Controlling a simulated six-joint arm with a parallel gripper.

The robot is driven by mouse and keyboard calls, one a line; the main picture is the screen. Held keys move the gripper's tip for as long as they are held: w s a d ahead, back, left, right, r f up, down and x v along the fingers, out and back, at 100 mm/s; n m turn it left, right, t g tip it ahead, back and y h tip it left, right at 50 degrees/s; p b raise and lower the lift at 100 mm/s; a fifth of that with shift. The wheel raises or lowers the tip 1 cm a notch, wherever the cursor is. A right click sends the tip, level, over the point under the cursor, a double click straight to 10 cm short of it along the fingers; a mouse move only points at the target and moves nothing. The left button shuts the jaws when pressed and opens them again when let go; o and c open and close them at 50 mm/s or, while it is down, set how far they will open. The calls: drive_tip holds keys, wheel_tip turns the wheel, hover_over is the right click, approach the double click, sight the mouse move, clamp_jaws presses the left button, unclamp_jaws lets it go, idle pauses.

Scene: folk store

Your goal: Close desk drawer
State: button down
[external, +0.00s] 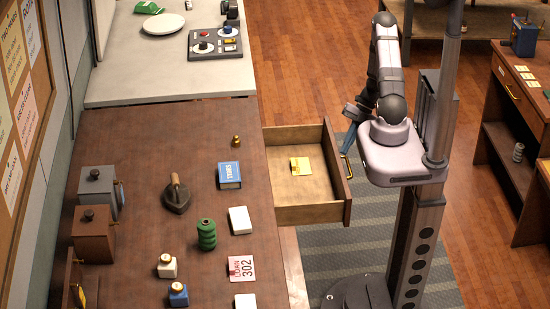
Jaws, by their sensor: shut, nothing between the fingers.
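The desk drawer (300,215) is pulled out to the right from under the brown desk top (195,150). A brass handle (347,168) is on the drawer's front panel, facing my base. My gripper (349,138) is shut and empty, just beyond the far end of the drawer front near the handle. It is small and partly hidden by my arm, so I cannot tell whether it touches the drawer.
The desk top holds a flat iron (176,194), a blue book (229,175), a green spool (206,234), small bottles and cards. A light counter (130,85) with a control box (215,42) stands behind. Another desk (520,85) is at right. Open floor lies beyond the drawer.

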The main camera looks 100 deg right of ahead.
drive_tip(key=shift+w, duration=0.8)
drive_tip(key=p, duration=0.6)
hover_over(270, 165)
drive_tip(key=shift+w, duration=0.3)
drive_tip(key=shift+w+r, duration=0.1)
drive_tip(key=shift+w, duration=0.15)
drive_tip(key=shift+w, duration=0.1)
drive_tip(key=shift+r, duration=0.1)
drive_tip(key=shift+s+p, duration=0.45)
drive_tip(key=shift+s, duration=0.1)
drive_tip(key=s, duration=0.3)
drive_tip(key=shift+s+d+r+p, duration=0.25)
drive_tip(key=shift+s+d+p, duration=0.05)
drive_tip(key=shift+s+p, duration=0.1)
drive_tip(key=b+v, duration=0.1)
drive_tip(key=v, duration=0.8)
